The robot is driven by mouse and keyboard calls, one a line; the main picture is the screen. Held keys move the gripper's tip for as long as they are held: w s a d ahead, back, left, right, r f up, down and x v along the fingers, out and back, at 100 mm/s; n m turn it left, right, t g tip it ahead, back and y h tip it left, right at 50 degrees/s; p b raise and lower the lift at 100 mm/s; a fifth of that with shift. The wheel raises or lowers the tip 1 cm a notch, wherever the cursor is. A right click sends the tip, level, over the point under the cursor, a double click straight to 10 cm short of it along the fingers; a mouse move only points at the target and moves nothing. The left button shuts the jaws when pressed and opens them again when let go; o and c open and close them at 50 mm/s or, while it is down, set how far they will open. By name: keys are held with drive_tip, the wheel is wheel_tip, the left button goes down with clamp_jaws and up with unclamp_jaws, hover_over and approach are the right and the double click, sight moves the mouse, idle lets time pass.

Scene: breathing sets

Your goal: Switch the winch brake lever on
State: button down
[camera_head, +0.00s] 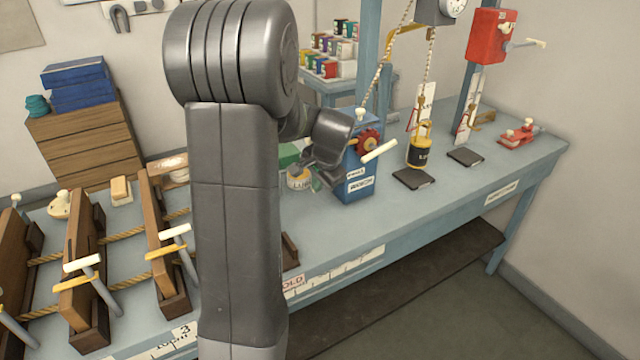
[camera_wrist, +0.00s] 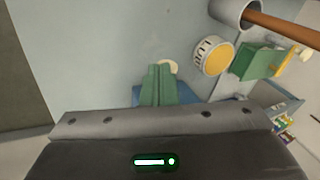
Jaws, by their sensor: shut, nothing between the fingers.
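A blue box (camera_head: 359,183) with white labels stands on the bench, apparently the winch. It has a red wheel (camera_head: 368,140) with a cream-handled crank (camera_head: 380,151) on its front and a small cream knob (camera_head: 361,115) on top. I cannot tell for sure which part is the brake lever or its position. My gripper is beside the box's left side, partly hidden by my arm. In the wrist view its green fingers (camera_wrist: 160,70) are together and empty, with a cream knob (camera_wrist: 170,65) just beyond the tips and blue surface behind them. Contact cannot be told.
A round can (camera_wrist: 212,56) and a green block (camera_wrist: 258,62) are close by. A yellow-black weight (camera_head: 420,150) hangs to the right of the box. Wooden frames with ropes and cream-tipped levers (camera_head: 85,270) fill the bench's left. The bench front (camera_head: 350,225) is clear.

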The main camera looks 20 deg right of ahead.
drive_tip(key=shift+r, duration=0.1)
idle(0.3)
drive_tip(key=p+v, duration=0.1)
drive_tip(key=v, duration=1.4)
drive_tip(key=shift+s+a+f+p, duration=0.2)
drive_tip(key=shift+s+a+p, duration=0.1)
drive_tip(key=shift+s+p, duration=0.1)
drive_tip(key=shift+w+f, duration=0.1)
drive_tip(key=b+x, duration=0.1)
drive_tip(key=x, duration=1.3)
drive_tip(key=shift+w+d, duration=0.3)
drive_tip(key=shift+w, duration=0.25)
